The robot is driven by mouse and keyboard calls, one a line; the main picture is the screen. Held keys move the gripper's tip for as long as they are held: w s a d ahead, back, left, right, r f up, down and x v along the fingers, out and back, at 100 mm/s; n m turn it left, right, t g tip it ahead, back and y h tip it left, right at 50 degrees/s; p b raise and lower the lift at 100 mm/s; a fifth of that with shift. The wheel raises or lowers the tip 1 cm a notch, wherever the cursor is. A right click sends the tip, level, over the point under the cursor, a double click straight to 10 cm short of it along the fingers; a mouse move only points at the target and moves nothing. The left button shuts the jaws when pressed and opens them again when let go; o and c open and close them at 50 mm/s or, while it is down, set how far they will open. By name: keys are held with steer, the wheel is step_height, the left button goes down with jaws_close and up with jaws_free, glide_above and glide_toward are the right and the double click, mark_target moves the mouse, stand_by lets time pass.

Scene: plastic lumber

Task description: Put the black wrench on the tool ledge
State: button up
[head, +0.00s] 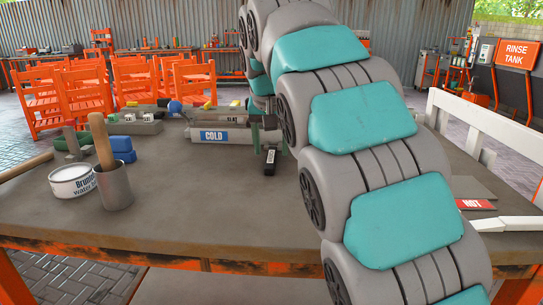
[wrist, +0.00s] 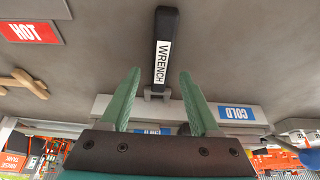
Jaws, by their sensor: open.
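In the wrist view the black wrench (wrist: 162,32), with a white WRENCH label and a grey jaw end, lies on the brown-grey table. My gripper (wrist: 161,73) is open, its two green fingers on either side of the wrench's label end in the picture. I cannot tell how far above it they are. In the head view the wrench (head: 269,168) shows only as a small dark end below my gripper; my arm hides much there. Grey bars with a COLD label (head: 222,136) lie beside it. I cannot tell which part is the tool ledge.
A white tin (head: 73,182) and a grey cup (head: 115,188) with a wooden handle stand at left. A red HOT label (head: 476,204) is on a grey plate at right. The table's front middle (head: 215,215) is clear.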

steer(key=shift+w+f, duration=0.2)
steer(key=shift+f, duration=0.3)
steer(key=shift+f, duration=0.15)
jaws_close()
stand_by(0.4)
